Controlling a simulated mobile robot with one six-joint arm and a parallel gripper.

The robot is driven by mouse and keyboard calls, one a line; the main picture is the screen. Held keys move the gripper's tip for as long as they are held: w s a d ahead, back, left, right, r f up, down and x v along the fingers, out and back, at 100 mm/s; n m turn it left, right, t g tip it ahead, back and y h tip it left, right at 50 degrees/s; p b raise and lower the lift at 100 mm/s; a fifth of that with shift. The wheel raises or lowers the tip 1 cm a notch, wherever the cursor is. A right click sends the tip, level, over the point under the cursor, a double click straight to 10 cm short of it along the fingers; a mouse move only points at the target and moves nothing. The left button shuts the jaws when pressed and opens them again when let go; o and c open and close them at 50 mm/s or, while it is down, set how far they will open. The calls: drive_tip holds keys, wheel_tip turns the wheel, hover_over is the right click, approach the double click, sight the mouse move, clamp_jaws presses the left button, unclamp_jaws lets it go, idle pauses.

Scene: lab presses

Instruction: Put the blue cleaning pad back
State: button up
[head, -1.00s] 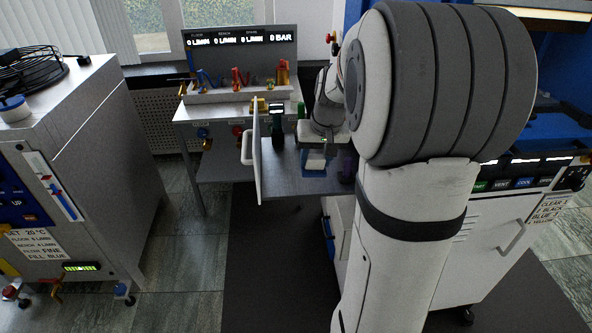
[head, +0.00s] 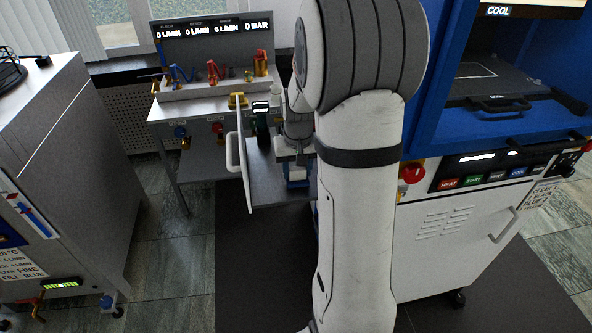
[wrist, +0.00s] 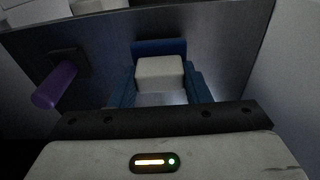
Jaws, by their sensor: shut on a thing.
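The blue cleaning pad (wrist: 158,46) shows in the wrist view as a blue strip with a pale block (wrist: 160,70) on its near side. My gripper (wrist: 164,80) has its blue fingers on either side of that block and is shut on it. In the head view my gripper (head: 296,155) points down over the open drawer (head: 272,182), with some blue and white just below it. My arm hides part of this spot. Whether the pad touches the drawer floor cannot be told.
The drawer's white front panel (head: 246,160) stands upright on the left. A dark green bottle-like thing (head: 262,128) stands inside near it. A purple peg (wrist: 54,85) sticks out at left in the wrist view. The blue press (head: 425,100) is at right, a grey cabinet (head: 85,150) at left.

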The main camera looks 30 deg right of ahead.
sight(297, 182)
drive_tip(key=shift+f, duration=0.5)
drive_tip(key=o, duration=1.3)
drive_tip(key=shift+r, duration=0.15)
wheel_tip(297, 182, up, 12)
drive_tip(key=s, duration=0.1)
drive_tip(key=s+a+n, duration=0.1)
drive_tip(key=s+a, duration=0.3)
drive_tip(key=s, duration=0.2)
drive_tip(key=s+a+f+n+t, duration=0.1)
drive_tip(key=s+a, duration=0.4)
drive_tip(key=s, duration=0.1)
drive_tip(key=s+a+n, duration=0.1)
drive_tip(key=s+a, duration=0.4)
drive_tip(key=s, duration=0.1)
drive_tip(key=shift+s+a+f+t, duration=0.1)
drive_tip(key=shift+s+f+t, duration=0.1)
drive_tip(key=shift+t, duration=0.2)
